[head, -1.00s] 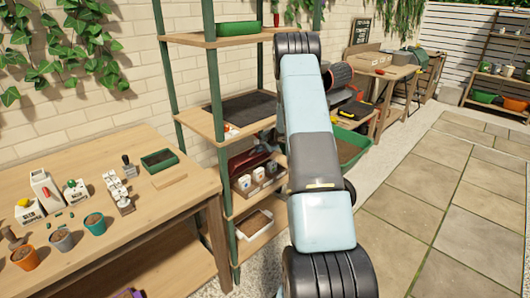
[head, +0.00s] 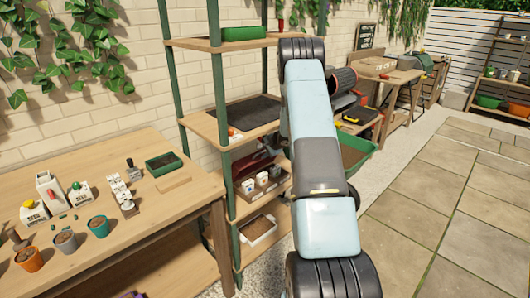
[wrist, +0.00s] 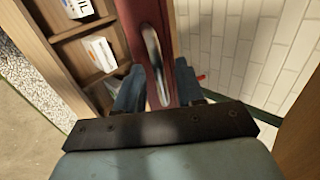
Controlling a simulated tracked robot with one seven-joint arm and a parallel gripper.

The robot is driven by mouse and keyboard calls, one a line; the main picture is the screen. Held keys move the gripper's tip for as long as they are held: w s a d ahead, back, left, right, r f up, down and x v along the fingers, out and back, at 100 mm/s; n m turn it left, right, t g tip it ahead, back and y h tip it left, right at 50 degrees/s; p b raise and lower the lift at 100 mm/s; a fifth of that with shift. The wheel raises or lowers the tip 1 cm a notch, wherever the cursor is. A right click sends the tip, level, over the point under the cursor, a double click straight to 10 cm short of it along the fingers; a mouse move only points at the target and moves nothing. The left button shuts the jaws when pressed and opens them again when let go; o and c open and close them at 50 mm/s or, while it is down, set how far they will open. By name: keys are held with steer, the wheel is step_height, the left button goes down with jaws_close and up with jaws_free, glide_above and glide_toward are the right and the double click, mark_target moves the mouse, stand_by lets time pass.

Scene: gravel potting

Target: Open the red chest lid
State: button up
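The red chest (head: 246,166) sits on a middle shelf of the green-posted rack, and my arm hides much of it in the head view. In the wrist view, a long red part of it (wrist: 138,20) with a shiny metal strip runs down between the two blue-grey fingers of my gripper (wrist: 158,92). The fingers stand apart, one on each side of the red part. I cannot tell whether they touch it. My gripper is hidden behind my arm in the head view.
A wooden table (head: 150,205) with pots and bottles is at left. A green tub (head: 357,152) is right of my arm. The paved floor (head: 430,205) at right is clear.

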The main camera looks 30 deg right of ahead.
steer(key=s+d+r, duration=0.1)
steer(key=s+d, duration=0.1)
steer(key=s, duration=0.5)
steer(key=s+d+r, duration=0.2)
steer(key=s, duration=0.6)
steer(key=shift+r, duration=0.2)
steer(key=shift+d, duration=0.1)
